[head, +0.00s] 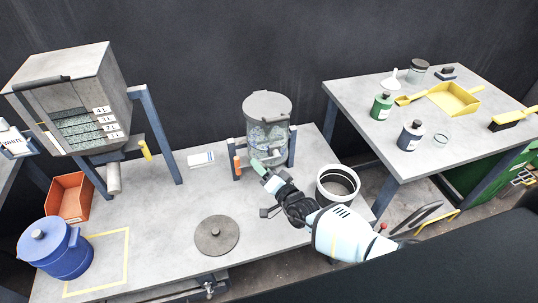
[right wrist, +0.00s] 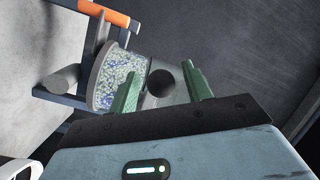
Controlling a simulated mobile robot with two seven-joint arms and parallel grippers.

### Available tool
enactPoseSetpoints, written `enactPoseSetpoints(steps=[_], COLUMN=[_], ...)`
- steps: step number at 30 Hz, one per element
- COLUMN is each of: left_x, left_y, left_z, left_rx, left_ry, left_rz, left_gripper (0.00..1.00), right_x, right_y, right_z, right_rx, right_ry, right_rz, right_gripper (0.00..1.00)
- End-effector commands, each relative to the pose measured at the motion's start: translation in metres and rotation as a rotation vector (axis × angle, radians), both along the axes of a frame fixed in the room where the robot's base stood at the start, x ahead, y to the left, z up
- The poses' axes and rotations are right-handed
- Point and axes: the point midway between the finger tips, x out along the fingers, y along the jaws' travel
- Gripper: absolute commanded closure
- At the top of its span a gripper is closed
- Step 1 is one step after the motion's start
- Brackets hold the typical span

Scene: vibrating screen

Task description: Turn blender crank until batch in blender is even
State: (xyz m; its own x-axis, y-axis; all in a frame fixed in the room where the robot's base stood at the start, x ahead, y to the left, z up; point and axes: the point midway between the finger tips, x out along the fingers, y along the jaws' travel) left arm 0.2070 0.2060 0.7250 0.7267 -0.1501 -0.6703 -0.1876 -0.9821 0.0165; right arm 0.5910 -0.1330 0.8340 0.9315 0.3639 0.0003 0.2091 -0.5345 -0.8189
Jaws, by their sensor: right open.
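The blender (head: 267,128) is a clear drum with a grey lid, held in a blue frame at the back of the grey table. Its crank has an orange handle (head: 237,165) at the drum's left; the handle also shows in the right wrist view (right wrist: 100,12). The batch (right wrist: 115,80) in the drum is blue and pale granules, speckled together; its evenness throughout cannot be told. My right gripper (head: 258,167) is in front of the drum's lower part, right of the handle. Its green fingers (right wrist: 161,78) are apart, with nothing held. My left gripper is not in view.
A white bucket (head: 337,187) stands close right of my right gripper. A round grey lid (head: 216,235), blue canister (head: 57,250) and orange bin (head: 69,197) are on the table. A layered hopper (head: 75,95) stands left. The table's middle is mostly clear.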

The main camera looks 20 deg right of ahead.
Motion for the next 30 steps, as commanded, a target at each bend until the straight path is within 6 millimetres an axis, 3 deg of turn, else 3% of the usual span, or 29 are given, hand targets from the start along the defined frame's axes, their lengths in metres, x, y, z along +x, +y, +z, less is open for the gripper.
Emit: enactPoseSetpoints(steps=[8,21,30], left_x=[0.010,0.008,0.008], left_y=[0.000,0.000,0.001], left_z=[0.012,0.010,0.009], left_rx=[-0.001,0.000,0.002], left_ry=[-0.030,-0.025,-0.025], left_rz=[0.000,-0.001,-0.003], left_gripper=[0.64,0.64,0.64], right_x=[-0.019,-0.053,-0.056], right_y=[-0.008,-0.020,-0.021], right_z=[0.003,-0.001,0.000], right_rx=[0.001,0.001,0.000], right_ry=[-0.003,0.002,0.000], right_rz=[0.001,0.000,0.000], right_gripper=[0.51,0.51,0.51])
